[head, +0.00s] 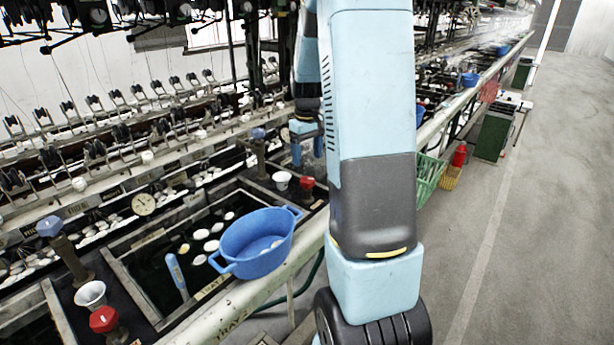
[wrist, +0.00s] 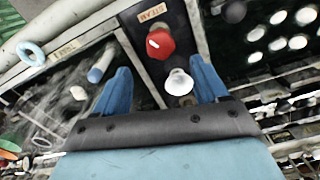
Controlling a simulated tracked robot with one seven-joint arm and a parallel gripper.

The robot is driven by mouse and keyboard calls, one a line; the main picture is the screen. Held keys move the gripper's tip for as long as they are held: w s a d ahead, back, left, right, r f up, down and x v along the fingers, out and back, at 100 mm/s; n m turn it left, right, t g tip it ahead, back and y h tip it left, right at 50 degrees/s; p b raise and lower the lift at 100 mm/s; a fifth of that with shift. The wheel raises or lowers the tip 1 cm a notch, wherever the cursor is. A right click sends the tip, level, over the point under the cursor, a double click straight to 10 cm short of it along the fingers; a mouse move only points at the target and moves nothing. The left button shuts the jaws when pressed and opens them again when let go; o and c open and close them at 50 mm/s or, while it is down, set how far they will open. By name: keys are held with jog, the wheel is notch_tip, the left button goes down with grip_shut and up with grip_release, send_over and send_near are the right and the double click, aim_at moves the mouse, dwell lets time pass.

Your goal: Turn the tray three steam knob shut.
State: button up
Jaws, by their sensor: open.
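A red knob (wrist: 160,43) with a small white mark sits beside a STEAM label (wrist: 152,13) in the wrist view. It also shows in the head view (head: 307,182), on the dark strip past the far end of the tray marked TRAY 2 (head: 212,287). My gripper (head: 307,155) is open above this area, with its blue fingers pointing down. In the wrist view my gripper (wrist: 160,66) has its fingers apart, with the red knob ahead between them and not touched. A white cup (wrist: 178,82) stands close to the knob, between the fingers. The nearby tray label (wrist: 65,49) is too blurred to read surely.
A blue basin (head: 258,243) sits on the near tray's rim. Another red knob (head: 104,319) and white cup (head: 90,294) stand at lower left. A blue-topped post (head: 258,135) rises near my gripper. A green crate (head: 428,178) hangs right of my arm. The right floor is clear.

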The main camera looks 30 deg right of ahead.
aim_at(307, 179)
notch_tip(307, 179, down, 8)
jog(key=shift+r, duration=0.1)
dwell(0.4)
jog(key=c, duration=1.1)
jog(key=shift+o, duration=0.2)
jog(key=shift+m, duration=3.2)
jog(key=o, duration=1.1)
jog(key=shift+c, duration=0.2)
